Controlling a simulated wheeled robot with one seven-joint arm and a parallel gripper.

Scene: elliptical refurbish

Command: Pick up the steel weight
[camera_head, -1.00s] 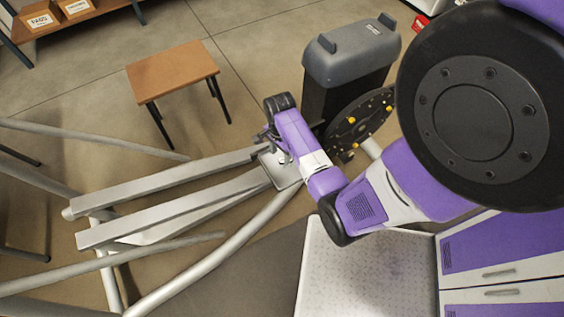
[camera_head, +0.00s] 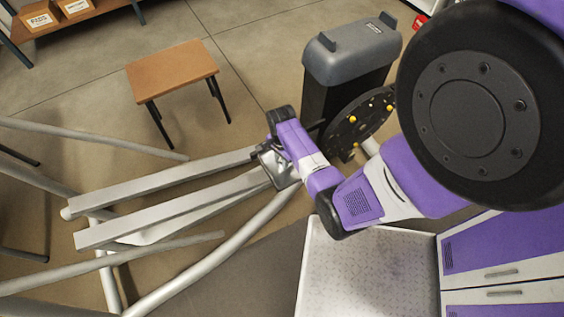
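I cannot make out a steel weight for certain in the head view. My gripper (camera_head: 268,148) is at the end of my purple and white arm, small and partly hidden by my wrist. It is close to a grey metal bracket (camera_head: 284,176) where the elliptical's silver bars (camera_head: 170,182) meet. I cannot tell whether it touches the bracket, or whether its fingers are open or shut. A black disc (camera_head: 350,132) with yellow spots stands just right of my wrist.
A grey-topped black bin (camera_head: 352,55) stands behind the disc. A small brown table (camera_head: 172,66) is at the back left. A shelf with boxes (camera_head: 42,18) is at the top left. A white textured tray surface (camera_head: 365,275) and purple drawers (camera_head: 505,245) are near me.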

